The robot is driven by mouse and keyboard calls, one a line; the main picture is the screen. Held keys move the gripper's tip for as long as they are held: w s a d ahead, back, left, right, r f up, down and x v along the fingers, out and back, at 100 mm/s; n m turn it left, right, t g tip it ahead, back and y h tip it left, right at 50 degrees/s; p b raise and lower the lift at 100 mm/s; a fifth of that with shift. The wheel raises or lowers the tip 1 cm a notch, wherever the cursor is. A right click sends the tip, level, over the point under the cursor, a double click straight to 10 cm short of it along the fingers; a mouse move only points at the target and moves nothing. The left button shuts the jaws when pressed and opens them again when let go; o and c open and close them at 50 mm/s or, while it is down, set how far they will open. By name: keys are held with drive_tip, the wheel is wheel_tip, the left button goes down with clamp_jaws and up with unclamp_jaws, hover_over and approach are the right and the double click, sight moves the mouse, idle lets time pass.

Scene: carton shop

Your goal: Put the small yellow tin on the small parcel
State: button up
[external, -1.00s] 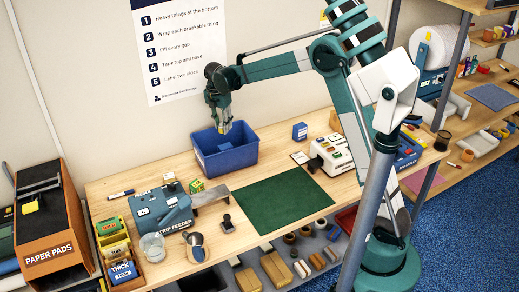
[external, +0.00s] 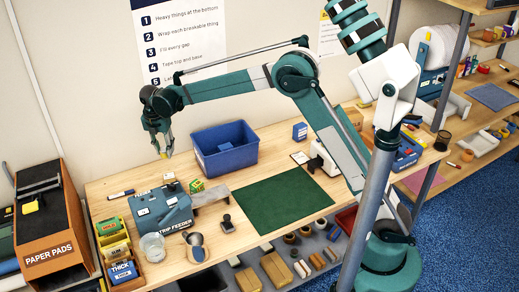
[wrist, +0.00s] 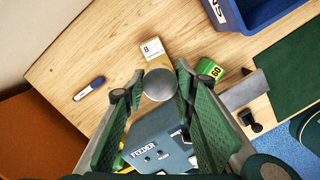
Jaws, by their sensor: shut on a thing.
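My gripper (external: 162,148) is shut on the small yellow tin (external: 163,155) and holds it in the air over the back left of the bench. In the wrist view the tin's round grey end (wrist: 159,84) shows between the two green fingers. The small parcel (external: 169,177) lies on the bench below, behind the strip feeder. In the wrist view the parcel (wrist: 153,49) shows its white label marked B and some brown surface just beyond the tin. The tin hides part of it, and the two look apart in height.
The strip feeder (external: 163,208) stands in front of the parcel. A green box (external: 196,185) is right of it, and a marker (external: 121,194) lies to its left. A blue bin (external: 225,150) stands farther right. The green mat (external: 283,200) is clear.

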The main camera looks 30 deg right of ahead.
hover_over(170, 180)
drive_tip(key=shift+s+a+f, duration=0.1)
drive_tip(key=shift+s+f, duration=0.1)
drive_tip(key=shift+f, duration=1.05)
drive_tip(key=shift+s+a+f, duration=0.1)
drive_tip(key=shift+s+f, duration=0.05)
drive_tip(key=shift+f, duration=1.05)
drive_tip(key=shift+f, duration=3.15)
drive_tip(key=shift+f, duration=0.1)
drive_tip(key=shift+f, duration=1.75)
drive_tip(key=shift+f, duration=0.15)
drive_tip(key=o, duration=0.9)
